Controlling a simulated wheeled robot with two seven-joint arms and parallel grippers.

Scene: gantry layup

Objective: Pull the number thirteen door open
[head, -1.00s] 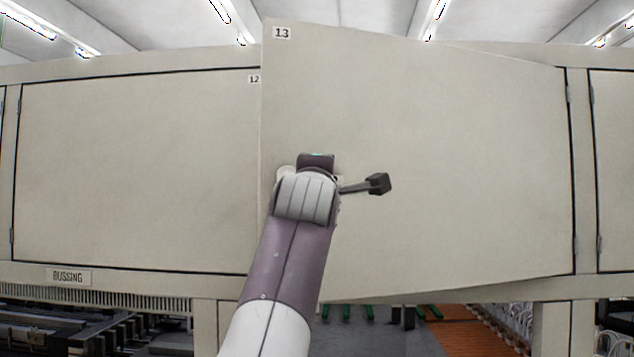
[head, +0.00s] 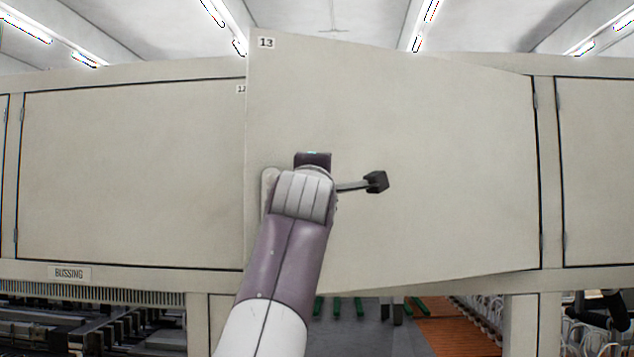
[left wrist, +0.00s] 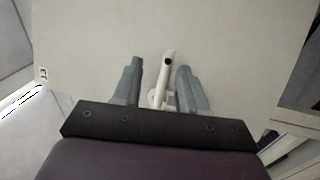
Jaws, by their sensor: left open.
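The number thirteen door (head: 440,150) is a large cream panel, ajar, its left edge standing out toward me and its hinges on the right. Its 13 label (head: 266,43) is at the top left corner, and the label also shows in the left wrist view (left wrist: 43,74). In the left wrist view, a white handle (left wrist: 166,75) with a dark spot near its end stands on the door. My left gripper (left wrist: 159,69) is open, with one grey finger on each side of the handle; contact cannot be told. In the head view my wrist hides its fingers. My right gripper is not in view.
The closed door twelve (head: 130,170) is to the left, its label partly covered by door thirteen's edge. A BUSSING plate (head: 69,273) is below it. Another closed panel (head: 600,160) is to the right. Machinery and an orange floor strip (head: 455,335) show below.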

